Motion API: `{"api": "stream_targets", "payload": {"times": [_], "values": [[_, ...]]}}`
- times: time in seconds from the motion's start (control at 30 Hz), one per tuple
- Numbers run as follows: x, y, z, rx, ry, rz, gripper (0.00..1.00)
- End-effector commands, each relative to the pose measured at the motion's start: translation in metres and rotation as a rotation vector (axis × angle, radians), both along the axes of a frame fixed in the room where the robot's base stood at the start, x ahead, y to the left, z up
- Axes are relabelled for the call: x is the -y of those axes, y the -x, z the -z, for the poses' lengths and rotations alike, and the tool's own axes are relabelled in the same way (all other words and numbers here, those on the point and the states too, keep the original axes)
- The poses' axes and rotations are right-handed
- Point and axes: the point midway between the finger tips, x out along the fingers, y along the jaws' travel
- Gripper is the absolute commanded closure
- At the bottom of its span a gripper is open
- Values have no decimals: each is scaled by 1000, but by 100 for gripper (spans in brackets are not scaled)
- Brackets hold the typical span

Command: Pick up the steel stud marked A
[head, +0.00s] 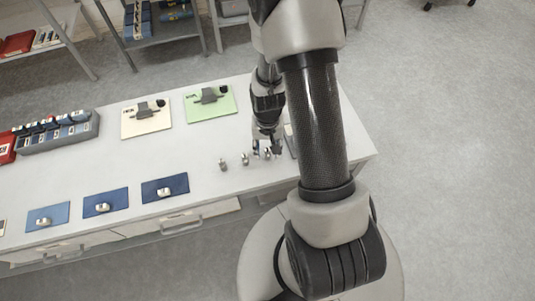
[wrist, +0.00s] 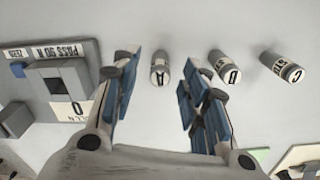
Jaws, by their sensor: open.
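The steel stud marked A (wrist: 160,70) is a short grey cylinder with a white label, seen in the wrist view just beyond and between my fingertips. My gripper (wrist: 160,62) is open, with one blue-padded finger on each side of that stud; I see clear table between each finger and the stud. In the head view my gripper (head: 266,149) is low over the table's right part and partly hides the stud there. A second labelled stud (wrist: 225,67) lies just right of my right finger, its letter hard to read. The stud marked C (wrist: 283,68) is farther right.
A grey device (wrist: 67,90) with a "PASS 90 N" label stands left of my gripper in the wrist view. In the head view, a cream mat (head: 131,128), a green mat (head: 225,108) and several blue mats (head: 152,192) lie on the white table. A grey rack (head: 60,143) stands left.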

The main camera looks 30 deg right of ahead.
Motion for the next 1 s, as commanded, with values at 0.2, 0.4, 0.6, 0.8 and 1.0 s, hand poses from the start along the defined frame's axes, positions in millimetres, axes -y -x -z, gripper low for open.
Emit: {"api": "stream_targets", "payload": {"times": [0.2,0.4,0.6,0.8,1.0], "values": [[0,0,-1,0,0,0,69],[0,0,-1,0,0,0,82],[0,0,-1,0,0,0,96],[0,0,-1,0,0,0,100],[0,0,-1,0,0,0,100]]}}
